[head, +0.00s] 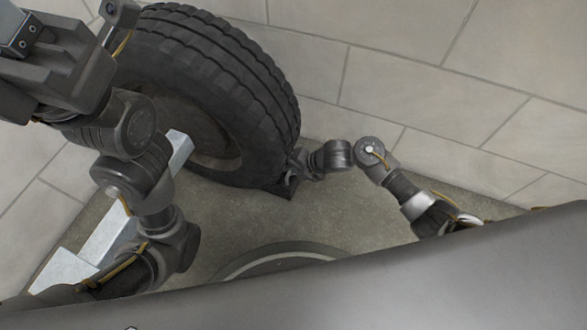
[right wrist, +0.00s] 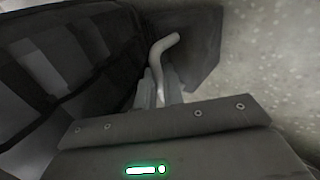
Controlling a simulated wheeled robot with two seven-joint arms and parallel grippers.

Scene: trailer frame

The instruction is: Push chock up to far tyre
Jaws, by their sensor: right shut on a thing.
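The large black tyre (head: 215,80) stands against the tiled wall in the head view, and its tread fills the left of the right wrist view (right wrist: 70,60). The dark chock (head: 283,190) lies on the floor at the foot of the tyre's right side; I cannot tell if they touch. In the right wrist view the chock (right wrist: 200,45) has a pale bent handle (right wrist: 162,58). My right gripper (head: 292,170) is shut on this handle, with its fingers (right wrist: 160,90) either side. My left gripper's body is at the upper left of the head view; its fingertips are not visible.
A pale metal frame beam (head: 105,230) runs along the left, partly behind my left arm. Large grey tiles (head: 430,60) stand behind the tyre. The speckled floor (head: 345,218) right of the chock is clear.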

